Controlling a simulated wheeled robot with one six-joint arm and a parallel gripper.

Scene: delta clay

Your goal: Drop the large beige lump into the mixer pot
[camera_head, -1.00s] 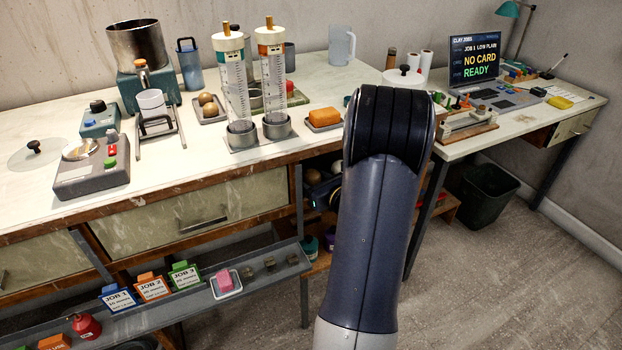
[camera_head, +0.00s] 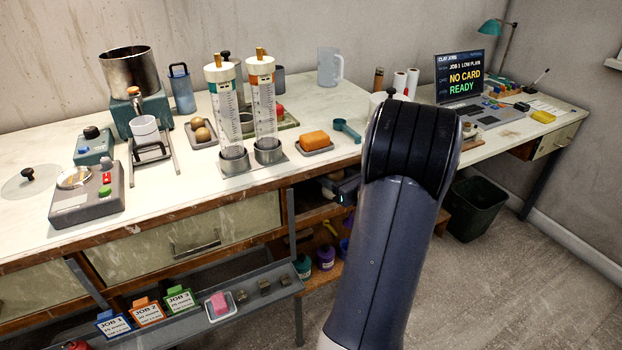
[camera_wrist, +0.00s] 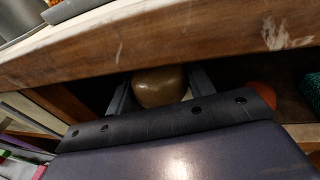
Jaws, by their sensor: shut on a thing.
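My gripper (camera_wrist: 161,84) is shut on a rounded brownish-beige lump (camera_wrist: 160,92), which sits between the two fingers in the wrist view. It looks dark in the shade. The gripper is beside the wooden front edge of the bench (camera_wrist: 190,42), low and close to it. In the head view my arm hides most of the gripper and the lump cannot be made out. The mixer pot (camera_head: 130,72) is an open metal bowl on a teal base (camera_head: 142,117) at the back left of the bench, far from the gripper.
Two clear cylinders (camera_head: 226,110) stand mid-bench. A shelf with several tubs (camera_head: 325,258) is under the bench. A bin (camera_head: 477,208) stands right.

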